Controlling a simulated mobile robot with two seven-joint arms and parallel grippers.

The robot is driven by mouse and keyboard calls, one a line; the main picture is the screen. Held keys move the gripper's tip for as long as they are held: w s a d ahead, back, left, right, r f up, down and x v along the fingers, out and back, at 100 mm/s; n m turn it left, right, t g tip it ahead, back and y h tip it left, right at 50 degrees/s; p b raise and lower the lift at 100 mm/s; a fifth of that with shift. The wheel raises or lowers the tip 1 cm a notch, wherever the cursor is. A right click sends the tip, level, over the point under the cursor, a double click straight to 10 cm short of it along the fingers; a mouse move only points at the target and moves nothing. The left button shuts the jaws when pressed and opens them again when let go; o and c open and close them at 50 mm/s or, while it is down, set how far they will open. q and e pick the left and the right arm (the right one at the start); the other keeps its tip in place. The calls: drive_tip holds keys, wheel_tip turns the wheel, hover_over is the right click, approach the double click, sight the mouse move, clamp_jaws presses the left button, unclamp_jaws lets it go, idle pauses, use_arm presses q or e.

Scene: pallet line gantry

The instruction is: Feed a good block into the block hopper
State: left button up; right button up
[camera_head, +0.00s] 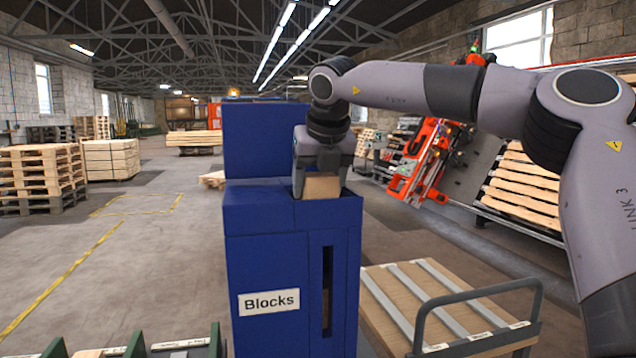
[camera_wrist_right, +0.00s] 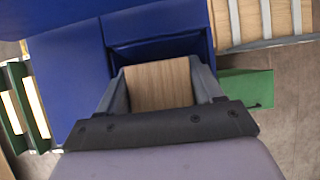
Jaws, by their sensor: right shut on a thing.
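The block hopper (camera_head: 270,245) is a tall blue cabinet labelled "Blocks", with a slot in its front and a higher back panel. My right gripper (camera_head: 322,190) is over the hopper's top, shut on a light wooden block (camera_head: 322,187). In the right wrist view the block (camera_wrist_right: 159,85) sits between the two fingers, and the hopper's blue opening (camera_wrist_right: 160,50) lies just beyond it. The block is at the opening; how far down it reaches is hidden. My left gripper is not in view.
A cart (camera_head: 400,300) with a wooden deck, metal strips and a grey handle stands right of the hopper. Green-sided racks (camera_head: 135,345) are at the lower left. Pallet stacks (camera_head: 40,180) stand farther left. Orange machinery (camera_head: 420,160) is behind my right arm. The floor at left is open.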

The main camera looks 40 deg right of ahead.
drive_tip(key=shift+f+b, duration=0.5)
drive_tip(key=shift+f, duration=0.15)
idle(0.4)
drive_tip(key=o, duration=1.1)
drive_tip(key=shift+o, duration=0.3)
drive_tip(key=v, duration=0.7)
drive_tip(key=shift+r, duration=0.1)
drive_tip(key=shift+s, duration=0.1)
